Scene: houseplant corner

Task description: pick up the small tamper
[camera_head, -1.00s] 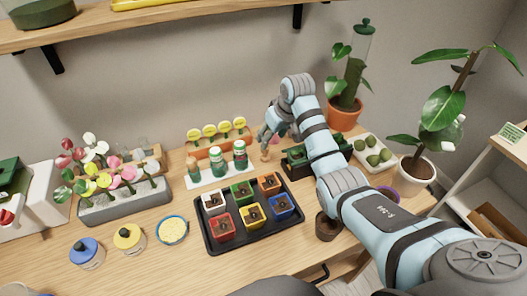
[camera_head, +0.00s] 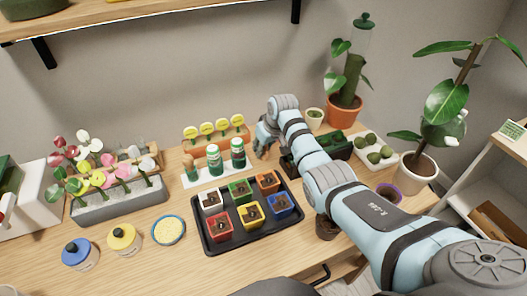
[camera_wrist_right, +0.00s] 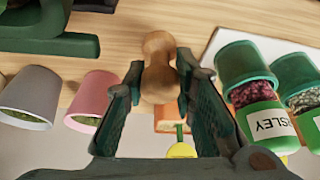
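The small tamper (camera_wrist_right: 158,65) is a turned wooden piece with a narrow neck and a rounded end. It shows between the two fingers of my right gripper (camera_wrist_right: 160,80) in the right wrist view. The fingers lie close against both sides of its rounded end, with no clear gap. In the head view, my right gripper (camera_head: 262,146) is at the back of the table, right of the seed tins, and mostly hides the tamper. Whether the tamper is off the table cannot be told. My left gripper is not in view.
Seed tins (camera_head: 214,160) stand on a white strip left of the gripper. Yellow-topped markers (camera_head: 222,126) stand behind. Grey and pink pots (camera_wrist_right: 92,98) are near in the wrist view. A black tray (camera_head: 213,243) of coloured pots lies in front. A green holder (camera_head: 335,145) is to the right.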

